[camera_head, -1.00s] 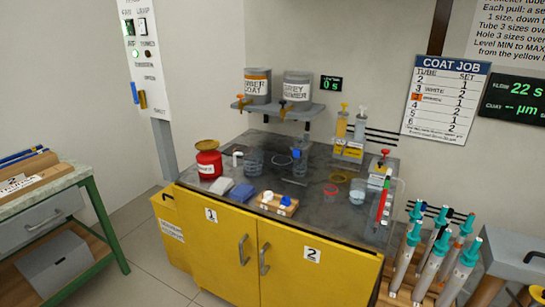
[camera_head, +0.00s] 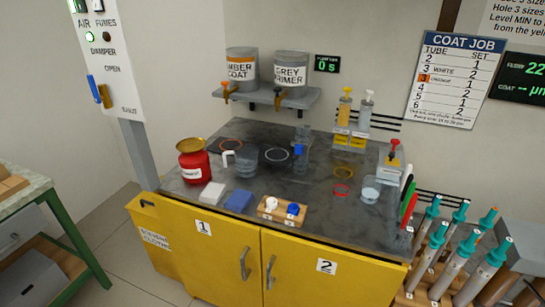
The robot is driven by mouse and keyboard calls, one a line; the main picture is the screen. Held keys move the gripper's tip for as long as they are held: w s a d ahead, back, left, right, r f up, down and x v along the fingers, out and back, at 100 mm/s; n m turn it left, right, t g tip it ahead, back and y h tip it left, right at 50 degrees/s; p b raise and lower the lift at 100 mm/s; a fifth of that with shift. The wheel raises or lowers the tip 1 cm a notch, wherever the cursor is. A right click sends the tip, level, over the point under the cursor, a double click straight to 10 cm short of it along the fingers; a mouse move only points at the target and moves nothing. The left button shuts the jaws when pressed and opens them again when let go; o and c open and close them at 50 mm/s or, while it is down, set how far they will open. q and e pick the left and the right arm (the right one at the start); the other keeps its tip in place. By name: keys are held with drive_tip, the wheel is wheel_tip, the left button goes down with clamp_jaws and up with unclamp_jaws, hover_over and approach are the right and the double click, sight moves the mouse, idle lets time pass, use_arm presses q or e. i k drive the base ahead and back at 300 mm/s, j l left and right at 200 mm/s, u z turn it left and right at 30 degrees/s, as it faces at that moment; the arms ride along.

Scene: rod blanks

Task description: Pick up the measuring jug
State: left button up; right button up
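A clear jug-like vessel (camera_head: 245,161) with a white handle on its left side stands on the dark worktop (camera_head: 325,205), left of centre; it looks like the measuring jug. It is upright and looks empty, though its see-through wall makes this hard to tell. A red can with a brass-coloured top (camera_head: 194,161) stands to its left, apart from it. Neither of my grippers shows in the head view.
A clear cup (camera_head: 371,190) stands at the right. Two tapped tanks sit on a shelf (camera_head: 312,97) above. Yellow cabinet doors (camera_head: 220,255) face me.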

sight(240, 161)
drive_tip(key=i+j+z, duration=0.2)
drive_tip(key=z, duration=0.2)
drive_tip(key=i+j+z, duration=0.15)
drive_tip(key=j+z, duration=0.25)
